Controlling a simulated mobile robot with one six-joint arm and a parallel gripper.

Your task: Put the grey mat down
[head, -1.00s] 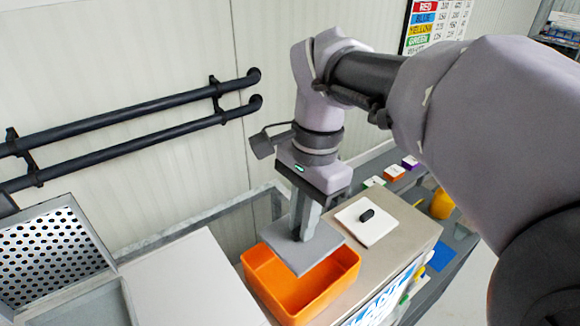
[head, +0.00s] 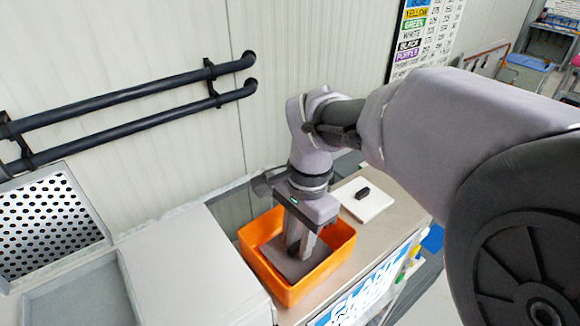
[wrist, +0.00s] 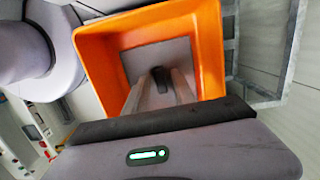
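The grey mat (head: 282,262) is a flat square plate with a small dark knob in its middle. It is down inside the orange bin (head: 333,262), below the rim. In the wrist view the mat (wrist: 136,58) lies between the walls of the bin (wrist: 209,45). My gripper (head: 299,252) points down into the bin, its two fingers on either side of the knob. In the wrist view the gripper (wrist: 161,80) appears shut on the knob. Whether the mat touches the bin floor is hidden.
The bin stands on a beige counter (head: 392,208). A white mat (head: 352,206) with a black knob lies behind it to the right. A grey box top (head: 190,262) is close on the left. Black rails (head: 120,120) run along the wall.

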